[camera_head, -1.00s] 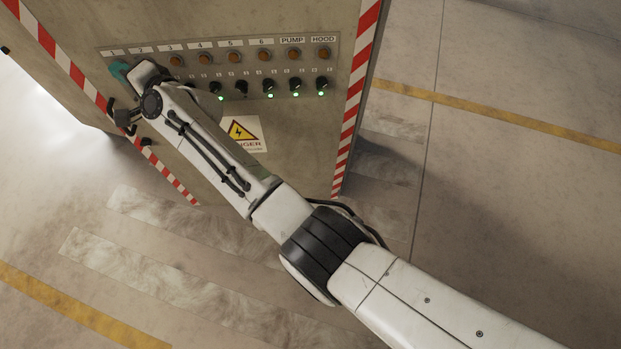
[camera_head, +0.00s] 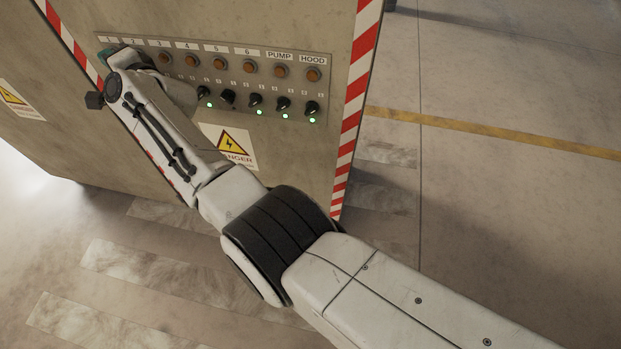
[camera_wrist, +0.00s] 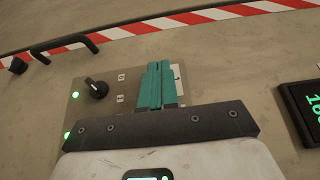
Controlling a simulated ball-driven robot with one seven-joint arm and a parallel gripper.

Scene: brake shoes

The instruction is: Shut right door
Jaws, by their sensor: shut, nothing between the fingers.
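The right door (camera_head: 290,165) is the beige panel with red-and-white striped edges, labelled buttons, black knobs and a yellow danger sign. It stands beside the left cabinet face (camera_head: 50,150); my arm covers much of the seam, so I cannot tell if it is fully shut. My gripper (camera_head: 107,52) is at the left end of the button panel. In the wrist view, the teal fingers (camera_wrist: 160,72) are together and empty, over the control plate beside a black knob (camera_wrist: 96,88). Whether they touch the surface is unclear. Black handles (camera_wrist: 88,43) show at upper left.
The control panel (camera_head: 225,75) has several lit green lamps. A dark display (camera_wrist: 302,112) with green digits is right of my fingers in the wrist view. Concrete floor (camera_head: 490,230) right of the cabinet is open, with a yellow line (camera_head: 500,135).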

